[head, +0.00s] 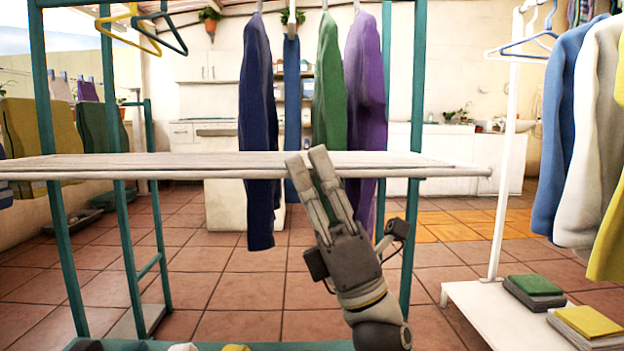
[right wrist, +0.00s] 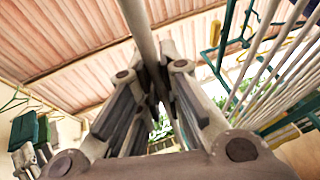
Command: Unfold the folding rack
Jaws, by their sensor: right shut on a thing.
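The folding rack (head: 110,166) stretches level across the head view as a set of close, pale parallel bars between teal posts. Its front bar runs from the left edge to a free end at the right. My right gripper (head: 305,163) reaches up from below, its fingers at the middle of this front bar and shut on it. In the right wrist view, the bar (right wrist: 137,25) runs up between the fingers (right wrist: 155,85), and more rack bars (right wrist: 275,75) fan out at the right. The exact contact is partly hidden by the fingers. My left gripper is not in view.
Blue, green and purple garments (head: 365,80) hang behind the rack. At right stands a white clothes stand (head: 505,130) with jackets and folded cloths (head: 533,290). Tiled floor (head: 240,290) shows below the rack.

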